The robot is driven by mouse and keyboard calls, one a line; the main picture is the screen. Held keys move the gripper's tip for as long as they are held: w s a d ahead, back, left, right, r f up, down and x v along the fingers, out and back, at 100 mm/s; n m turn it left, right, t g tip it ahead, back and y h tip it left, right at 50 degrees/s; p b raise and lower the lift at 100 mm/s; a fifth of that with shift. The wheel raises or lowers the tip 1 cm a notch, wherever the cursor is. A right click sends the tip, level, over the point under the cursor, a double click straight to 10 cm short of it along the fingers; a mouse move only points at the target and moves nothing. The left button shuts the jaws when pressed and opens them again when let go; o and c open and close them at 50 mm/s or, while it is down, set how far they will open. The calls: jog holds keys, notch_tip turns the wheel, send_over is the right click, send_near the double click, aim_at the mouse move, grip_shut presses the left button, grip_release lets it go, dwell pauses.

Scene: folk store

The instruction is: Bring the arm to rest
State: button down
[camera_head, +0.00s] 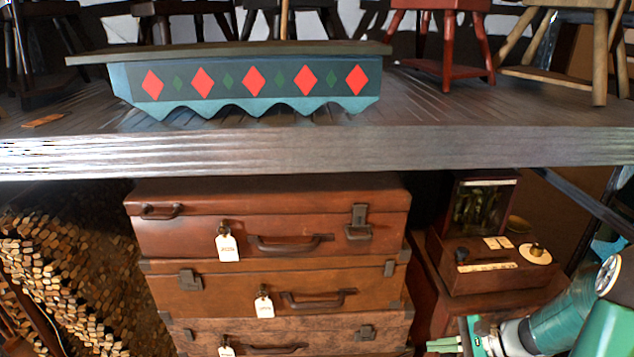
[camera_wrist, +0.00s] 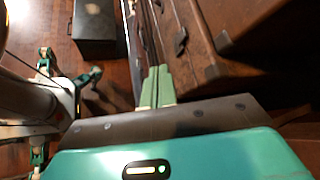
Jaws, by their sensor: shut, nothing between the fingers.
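In the wrist view my gripper (camera_wrist: 157,78) has its two pale green fingers together, with nothing between them. They point away from the camera, beside the brown leather suitcases (camera_wrist: 245,30) on the right; I cannot tell whether they touch. In the head view my green and white arm (camera_head: 560,325) is folded at the lower right, to the right of the suitcase stack and in front of a wooden box.
Brown suitcases (camera_head: 270,235) with white tags are stacked under a wooden shelf (camera_head: 300,148). A blue board with red diamonds (camera_head: 250,80) and stools (camera_head: 445,45) stand on the shelf. A wooden box (camera_head: 490,262) stands at right. A dark box (camera_wrist: 95,20) is on the wooden floor.

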jog(key=s+a+r+n+h, duration=0.5)
jog(key=s+a+r+n, duration=0.1)
jog(key=r, duration=0.5)
jog(key=s+a+r+n+t+h, duration=0.1)
jog(key=s+a+r+n+h, duration=0.4)
jog(key=s+r+n, duration=0.4)
notch_tip(320, 180, up, 3)
jog(key=shift+a+f+h, duration=0.1)
jog(key=shift+a+h, duration=0.3)
jog(key=shift+a, duration=0.5)
jog(key=shift+d, duration=0.1)
